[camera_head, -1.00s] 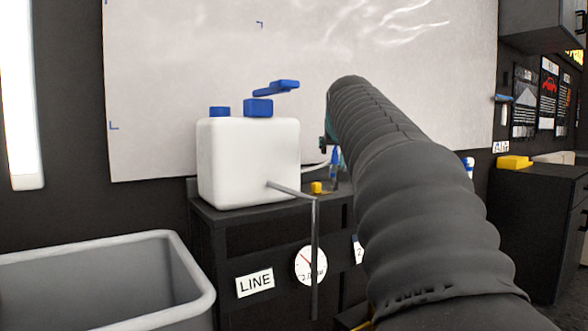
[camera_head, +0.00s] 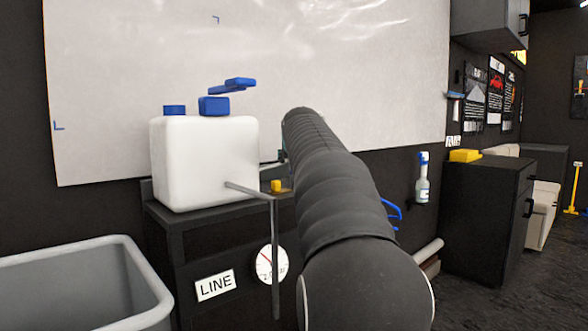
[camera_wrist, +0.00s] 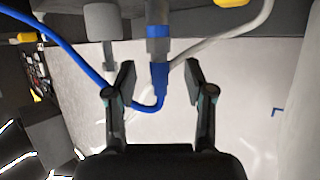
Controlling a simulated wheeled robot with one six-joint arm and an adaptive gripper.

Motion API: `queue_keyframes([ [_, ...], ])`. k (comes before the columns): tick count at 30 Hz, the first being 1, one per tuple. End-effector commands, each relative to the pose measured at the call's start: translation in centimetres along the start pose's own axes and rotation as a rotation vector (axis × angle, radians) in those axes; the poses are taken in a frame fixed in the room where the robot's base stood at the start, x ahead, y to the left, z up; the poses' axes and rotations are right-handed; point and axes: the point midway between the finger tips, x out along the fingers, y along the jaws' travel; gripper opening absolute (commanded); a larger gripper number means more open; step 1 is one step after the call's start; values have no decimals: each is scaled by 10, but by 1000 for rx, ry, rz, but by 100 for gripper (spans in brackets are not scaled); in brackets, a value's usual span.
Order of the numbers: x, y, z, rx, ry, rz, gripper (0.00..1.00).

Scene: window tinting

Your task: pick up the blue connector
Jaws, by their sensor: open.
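The blue connector (camera_wrist: 159,74) shows in the wrist view at the top middle, hanging below a grey-and-blue fitting (camera_wrist: 157,30). A blue hose (camera_wrist: 75,60) curves from the upper left and bends round to the connector. My gripper (camera_wrist: 160,68) is open, with one finger on each side of the connector. Gaps show between the fingers and the connector; the depth between them is hard to judge. In the head view my own arm hides the gripper and the connector. Part of a blue hose (camera_head: 394,212) shows right of my arm.
A white tank (camera_head: 205,165) with blue caps stands on a dark cabinet (camera_head: 160,225), its bent grey pipe (camera_head: 275,255) in front. A grey bin (camera_head: 135,265) is at lower left. A pale hose (camera_wrist: 225,40) and a grey cylinder (camera_wrist: 103,22) flank the fitting.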

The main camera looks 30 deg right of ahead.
Motion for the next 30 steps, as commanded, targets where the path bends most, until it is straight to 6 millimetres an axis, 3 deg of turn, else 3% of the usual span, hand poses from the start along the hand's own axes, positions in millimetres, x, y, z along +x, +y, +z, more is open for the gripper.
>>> queue_keyframes([
  [6,28,1,3,0,-1,0,53],
  [13,30,0,2,0,1,0,53],
  [20,30,0,3,0,0,-1,0],
  [30,30,0,2,0,1,-1,0],
])
